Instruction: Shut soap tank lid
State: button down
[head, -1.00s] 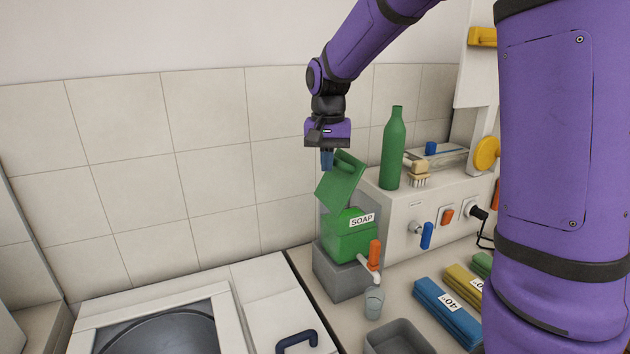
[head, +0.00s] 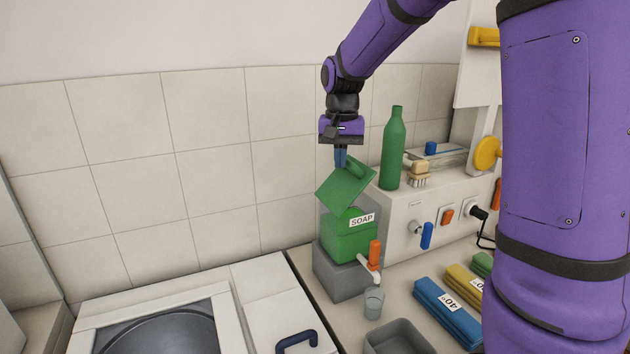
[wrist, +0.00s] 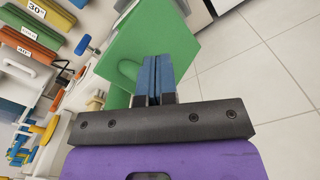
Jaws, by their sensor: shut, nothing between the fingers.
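The green soap tank (head: 348,243) with a SOAP label stands on a grey block in the head view. Its green lid (head: 345,187) is raised and tilted above the tank. The lid also fills the upper middle of the wrist view (wrist: 160,32). My gripper (head: 341,163) points down at the lid's upper part, close to the lid's handle. In the wrist view its blue fingers (wrist: 158,75) are together with nothing between them, in front of the lid. I cannot tell whether the fingertips touch the lid.
A green bottle (head: 392,148) and a brush (head: 418,172) stand on the white unit right of the tank. An orange-handled tap (head: 374,256) sits above a small cup (head: 373,302). A grey tray (head: 398,338) and blue block (head: 447,312) lie in front. The tiled wall is behind.

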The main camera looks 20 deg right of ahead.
jog(key=shift+r, duration=0.1)
notch_tip(320, 180, up, 8)
dwell(0.9)
dwell(0.4)
jog(key=s+a+f+n+t, duration=0.1)
jog(key=s+a+n+t, duration=0.1)
jog(key=s, duration=1.2)
jog(key=s+a+f+n+t, duration=0.1)
jog(key=s+n+t, duration=0.2)
jog(key=s, duration=1.1)
jog(key=shift+a+n, duration=0.4)
jog(key=shift+n, duration=0.1)
